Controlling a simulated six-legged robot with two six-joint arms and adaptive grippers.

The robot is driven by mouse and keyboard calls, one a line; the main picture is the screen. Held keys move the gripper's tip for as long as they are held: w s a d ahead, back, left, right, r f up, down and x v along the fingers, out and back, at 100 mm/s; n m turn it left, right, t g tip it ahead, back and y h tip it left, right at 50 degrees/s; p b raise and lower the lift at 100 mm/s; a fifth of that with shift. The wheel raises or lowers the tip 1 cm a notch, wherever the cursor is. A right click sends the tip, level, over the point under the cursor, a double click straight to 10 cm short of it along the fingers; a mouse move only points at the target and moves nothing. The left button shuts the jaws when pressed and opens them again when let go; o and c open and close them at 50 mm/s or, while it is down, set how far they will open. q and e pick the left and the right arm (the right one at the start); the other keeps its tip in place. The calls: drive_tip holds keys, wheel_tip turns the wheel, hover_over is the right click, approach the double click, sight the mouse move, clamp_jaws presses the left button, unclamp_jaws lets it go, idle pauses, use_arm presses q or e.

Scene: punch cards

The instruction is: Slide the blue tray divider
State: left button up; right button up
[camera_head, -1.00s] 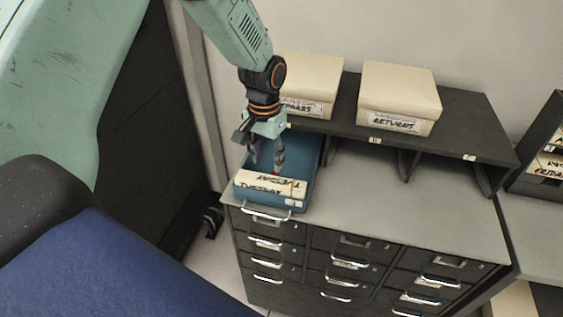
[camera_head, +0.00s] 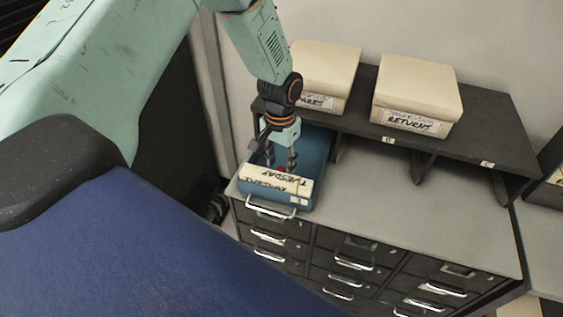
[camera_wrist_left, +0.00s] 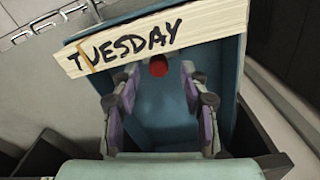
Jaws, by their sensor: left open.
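The blue tray (camera_head: 318,158) sits at the left end of the grey cabinet top. A pale card block marked TUESDAY (camera_head: 272,183) lies across its front end; it also shows in the wrist view (camera_wrist_left: 150,40). A red knob (camera_wrist_left: 158,66) shows inside the tray, just behind the card block. I cannot clearly tell the divider from the tray. My left gripper (camera_head: 281,165) points down into the tray. In the wrist view its open fingers (camera_wrist_left: 158,84) have purple pads, one on each side of the knob, with gaps between. My right gripper is not in view.
Two cream boxes, one marked RETURNS (camera_head: 417,96) and one partly hidden (camera_head: 325,75), stand on a dark shelf (camera_head: 365,112) behind the tray. The cabinet top (camera_head: 400,205) right of the tray is clear. Drawers with metal handles (camera_head: 355,263) are below.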

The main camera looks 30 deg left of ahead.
use_arm(q)
drive_tip(key=shift+w+d+f, duration=0.1)
drive_tip(key=shift+w+f, duration=0.05)
drive_tip(key=shift+f, duration=0.3)
drive_tip(key=shift+w+d+f, duration=0.1)
drive_tip(key=shift+f, duration=0.35)
drive_tip(key=shift+s+r, duration=0.1)
drive_tip(key=shift+s, duration=0.1)
drive_tip(key=shift+s+a, duration=0.1)
drive_tip(key=shift+c, duration=1.1)
drive_tip(key=shift+w, duration=0.3)
drive_tip(key=c, duration=0.4)
clamp_jaws()
drive_tip(key=shift+s, duration=0.15)
drive_tip(key=shift+w, duration=0.2)
